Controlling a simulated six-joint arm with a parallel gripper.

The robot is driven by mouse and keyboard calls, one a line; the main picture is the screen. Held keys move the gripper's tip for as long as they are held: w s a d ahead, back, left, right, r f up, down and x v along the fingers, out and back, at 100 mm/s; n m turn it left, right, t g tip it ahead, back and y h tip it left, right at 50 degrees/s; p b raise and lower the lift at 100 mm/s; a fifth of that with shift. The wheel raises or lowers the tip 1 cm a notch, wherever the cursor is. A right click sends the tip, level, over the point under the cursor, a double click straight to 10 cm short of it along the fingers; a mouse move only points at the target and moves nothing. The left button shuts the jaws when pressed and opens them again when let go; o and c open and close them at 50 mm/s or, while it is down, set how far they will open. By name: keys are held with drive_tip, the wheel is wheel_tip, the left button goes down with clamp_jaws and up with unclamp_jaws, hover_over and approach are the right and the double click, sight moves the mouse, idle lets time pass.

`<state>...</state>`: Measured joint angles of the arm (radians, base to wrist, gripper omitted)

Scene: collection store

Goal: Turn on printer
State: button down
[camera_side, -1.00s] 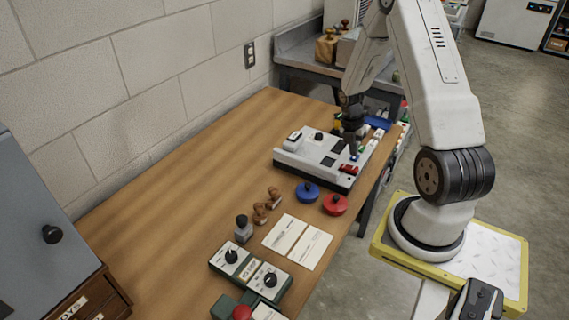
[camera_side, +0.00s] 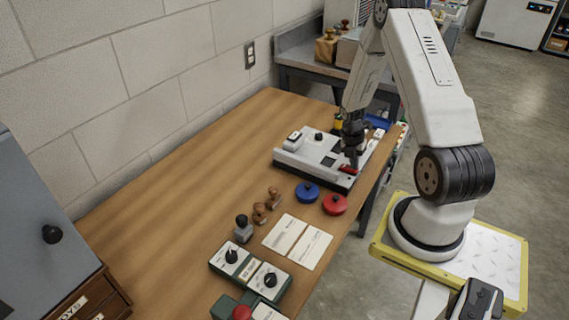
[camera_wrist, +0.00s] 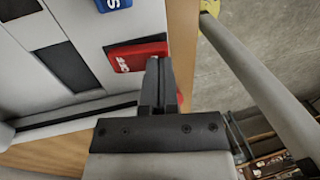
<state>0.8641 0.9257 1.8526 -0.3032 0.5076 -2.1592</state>
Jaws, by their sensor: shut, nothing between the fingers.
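The printer is a light grey box (camera_side: 312,150) with a dark base, standing on the wooden table. On its right front corner is a red switch (camera_side: 347,169) with white lettering, also seen in the wrist view (camera_wrist: 137,54). A blue lettered button (camera_wrist: 113,4) lies beyond it at the top of the wrist view. My gripper (camera_side: 354,167) is shut and empty, pointing down at the red switch. In the wrist view its fingertips (camera_wrist: 161,66) overlap the red switch's right end. I cannot tell whether they touch it. The fingers hide part of the switch.
Blue (camera_side: 307,191) and red (camera_side: 334,204) round knobbed pieces sit in front of the printer. Stamps (camera_side: 260,213), papers (camera_side: 297,240) and dial boxes (camera_side: 250,272) are nearer the camera. The table's left part is clear. A block wall (camera_side: 150,90) runs behind.

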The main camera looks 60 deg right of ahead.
drive_tip(key=shift+s+f, duration=0.1)
drive_tip(key=shift+f, duration=0.1)
drive_tip(key=shift+w+r, duration=0.1)
drive_tip(key=shift+w, duration=0.15)
drive_tip(key=shift+w+r, duration=0.2)
drive_tip(key=shift+w, duration=0.35)
drive_tip(key=shift+r, duration=0.15)
wheel_tip(320, 180, up, 13)
drive_tip(key=s, duration=0.2)
drive_tip(key=shift+s+r, duration=0.2)
drive_tip(key=shift+s, duration=0.15)
idle(0.6)
drive_tip(key=shift+w+a, duration=0.1)
idle(0.4)
